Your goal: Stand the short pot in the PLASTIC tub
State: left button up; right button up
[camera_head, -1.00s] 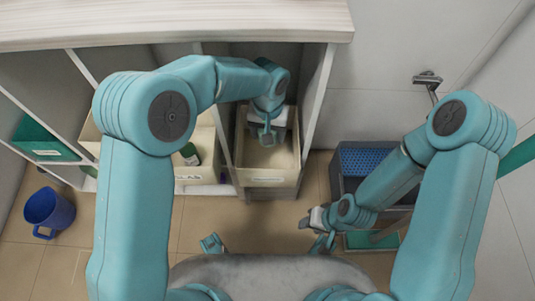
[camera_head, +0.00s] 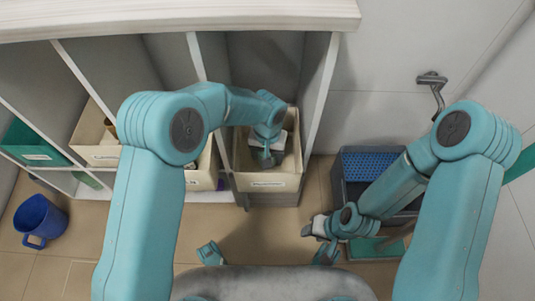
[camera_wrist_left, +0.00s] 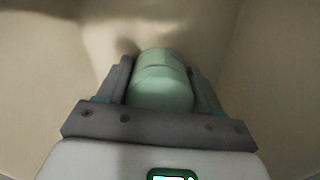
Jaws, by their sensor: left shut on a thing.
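The short pot (camera_wrist_left: 162,82) is pale green and rounded, seen in the left wrist view between the two fingers. My left gripper (camera_head: 268,155) is shut on it; the fingers also show in the wrist view (camera_wrist_left: 162,90). The gripper is inside the cream tub (camera_head: 290,181) in the right-hand shelf bay, whose front label is too small to read surely. Cream walls surround the pot in the wrist view. Whether the pot touches the tub floor I cannot tell. My right gripper (camera_head: 320,229) is low at the right, away from the tub, its jaws unclear.
Other cream tubs (camera_head: 97,150) and a green tub (camera_head: 35,148) fill the bays to the left, between upright dividers. A blue mug (camera_head: 42,220) stands on the floor at left. A dark crate with blue mesh (camera_head: 372,165) is at right. The counter overhangs the bays.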

pick_arm(q)
jog(key=o, duration=1)
jog(key=shift+f, duration=0.15)
jog(key=shift+o, duration=0.2)
jog(key=shift+r+p, duration=0.3)
jog(key=shift+r, duration=0.05)
notch_tip(320, 180, up, 12)
jog(key=p, duration=0.4)
jog(key=shift+f, duration=0.1)
jog(key=shift+s, duration=0.1)
